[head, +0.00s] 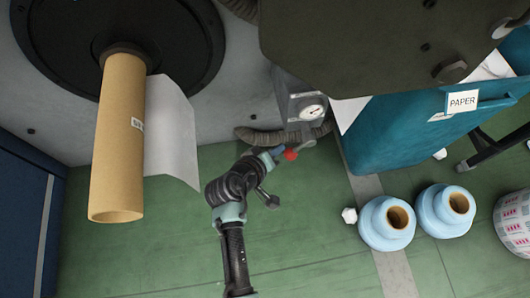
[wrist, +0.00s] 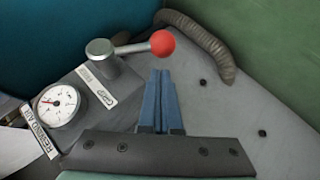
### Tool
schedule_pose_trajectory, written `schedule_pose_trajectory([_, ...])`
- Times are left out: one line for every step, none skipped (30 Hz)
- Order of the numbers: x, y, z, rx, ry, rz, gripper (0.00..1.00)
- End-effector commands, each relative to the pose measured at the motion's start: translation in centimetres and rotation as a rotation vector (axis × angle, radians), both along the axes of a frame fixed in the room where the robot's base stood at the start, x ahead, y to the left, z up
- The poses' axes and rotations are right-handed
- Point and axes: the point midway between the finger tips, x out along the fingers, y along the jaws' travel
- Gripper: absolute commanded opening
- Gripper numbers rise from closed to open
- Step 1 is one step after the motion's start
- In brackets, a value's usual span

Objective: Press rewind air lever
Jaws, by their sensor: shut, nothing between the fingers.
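The rewind air lever ends in a red ball (wrist: 162,43) on a metal rod that runs left to a round grey hub (wrist: 100,49). A pressure gauge (wrist: 58,104) and a label reading "REWIND AIR" (wrist: 39,133) are beside it. My gripper (wrist: 160,72) is shut and empty, its blue fingertips just below the red ball in the wrist view; I cannot tell whether they touch it. In the head view the red ball (head: 290,155) shows at the end of my gripper (head: 277,151), below the gauge (head: 311,112).
A ribbed hose (wrist: 205,45) curves behind the lever. In the head view a cardboard core (head: 119,150) on a black disc is at left. A teal paper bin (head: 385,140) and light blue rolls (head: 372,232) are at right.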

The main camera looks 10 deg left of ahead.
Motion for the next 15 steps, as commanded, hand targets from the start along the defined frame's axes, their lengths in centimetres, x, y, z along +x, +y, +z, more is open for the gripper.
schedule_pose_trajectory([0.03,-0.38,-0.68,0.0,-0.002,0.0,0.0])
schedule_pose_trajectory([0.03,-0.54,-0.82,0.0,-0.001,0.001,0.0])
schedule_pose_trajectory([0.02,-0.71,-0.97,0.0,-0.001,0.001,0.0])
schedule_pose_trajectory([0.04,-0.83,-1.03,0.0,-0.001,0.001,0.0])
schedule_pose_trajectory([0.04,-0.91,-1.08,0.0,-0.001,0.001,0.0])
schedule_pose_trajectory([0.05,-0.98,-1.11,0.0,-0.001,0.001,0.0])
schedule_pose_trajectory([0.05,-1.03,-1.12,0.0,-0.001,0.001,0.0])
schedule_pose_trajectory([0.06,-1.05,-1.11,0.0,-0.001,0.001,0.0])
schedule_pose_trajectory([0.06,-1.06,-1.09,0.001,-0.002,0.002,0.0])
schedule_pose_trajectory([0.05,-1.06,-1.08,0.001,-0.002,0.002,0.0])
schedule_pose_trajectory([0.05,-1.06,-1.06,0.001,-0.002,0.002,0.0])
schedule_pose_trajectory([0.05,-1.05,-1.05,0.001,-0.002,0.002,0.0])
schedule_pose_trajectory([0.05,-1.05,-1.05,0.001,-0.002,0.002,0.0])
schedule_pose_trajectory([0.05,-1.05,-1.05,0.001,-0.002,0.002,0.0])
schedule_pose_trajectory([0.05,-1.04,-1.06,0.001,-0.002,0.002,0.0])
